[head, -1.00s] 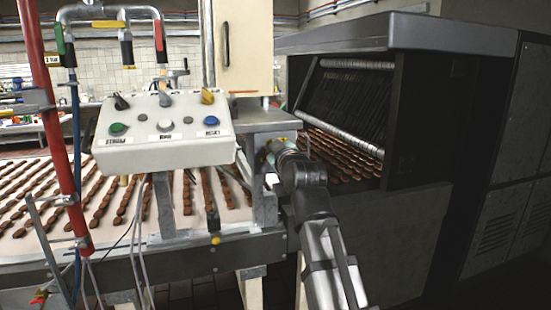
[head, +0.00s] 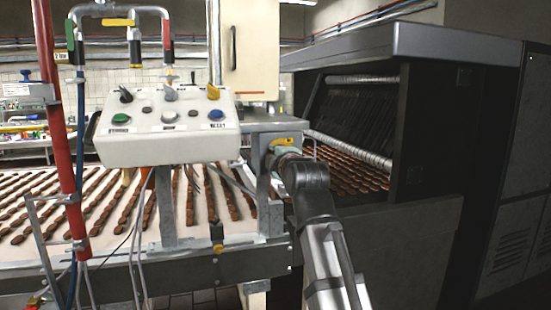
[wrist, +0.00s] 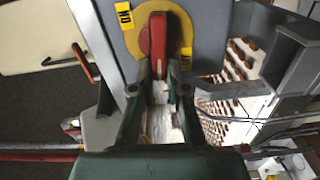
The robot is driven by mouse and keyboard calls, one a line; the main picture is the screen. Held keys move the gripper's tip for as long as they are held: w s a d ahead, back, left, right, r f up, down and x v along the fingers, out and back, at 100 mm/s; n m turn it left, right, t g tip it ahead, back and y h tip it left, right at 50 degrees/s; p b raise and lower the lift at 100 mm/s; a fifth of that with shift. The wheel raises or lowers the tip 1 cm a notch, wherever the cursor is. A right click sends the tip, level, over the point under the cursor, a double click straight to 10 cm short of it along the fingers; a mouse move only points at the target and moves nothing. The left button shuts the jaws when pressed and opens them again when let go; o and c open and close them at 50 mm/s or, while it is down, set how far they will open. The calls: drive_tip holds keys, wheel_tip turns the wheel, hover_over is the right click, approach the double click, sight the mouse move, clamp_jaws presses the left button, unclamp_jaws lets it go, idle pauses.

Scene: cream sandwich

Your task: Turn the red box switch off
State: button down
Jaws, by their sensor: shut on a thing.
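The red switch (wrist: 158,38) has an upright red handle on a round yellow plate (wrist: 131,40), fixed to a grey box (wrist: 204,22). In the wrist view my gripper (wrist: 158,70) is shut on the lower end of the red handle, one finger on each side. In the head view my gripper (head: 274,161) is against the grey box beside the conveyor, just below a yellow label (head: 284,141). The red handle is hidden there by my gripper.
A white control panel (head: 165,148) with knobs and buttons stands to the left. The conveyor (head: 105,228) carries rows of brown biscuits. A dark machine (head: 430,150) is on the right, and a red pipe (head: 66,150) on the far left.

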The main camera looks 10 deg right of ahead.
drive_tip(key=shift+n, duration=0.6)
drive_tip(key=c, duration=1.2)
unclamp_jaws()
drive_tip(key=shift+w+f, duration=0.1)
drive_tip(key=shift+f, duration=0.05)
drive_tip(key=shift+o, duration=0.2)
drive_tip(key=s+d, duration=0.1)
drive_tip(key=s, duration=1.1)
drive_tip(key=shift+d, duration=0.15)
